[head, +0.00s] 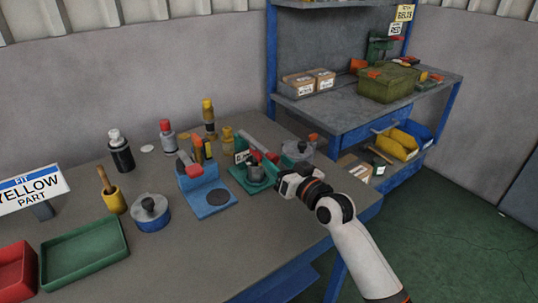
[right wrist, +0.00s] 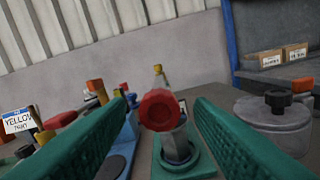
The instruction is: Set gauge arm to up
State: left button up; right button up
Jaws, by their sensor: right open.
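A green-based gauge (head: 240,177) stands on the grey table, with a grey cylinder on its base. Its red knob (head: 257,155) shows beside my right gripper. In the right wrist view the red knob (right wrist: 158,110) faces me end-on, between the two green fingers, with a gap on each side. The arm behind the knob is mostly hidden, so its angle is hard to tell. The gauge base (right wrist: 200,163) shows below. My right gripper (head: 262,160) is open around the knob, apart from it. My left gripper is not in view.
A blue fixture (head: 214,203) with a red-tipped lever stands close left of the gauge. A grey lidded pot (head: 297,152) stands close right; it also shows in the right wrist view (right wrist: 272,120). Bottles stand behind. The table's front middle is clear.

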aim_at(256, 145)
jog(key=shift+x, duration=2.15)
grip_shut()
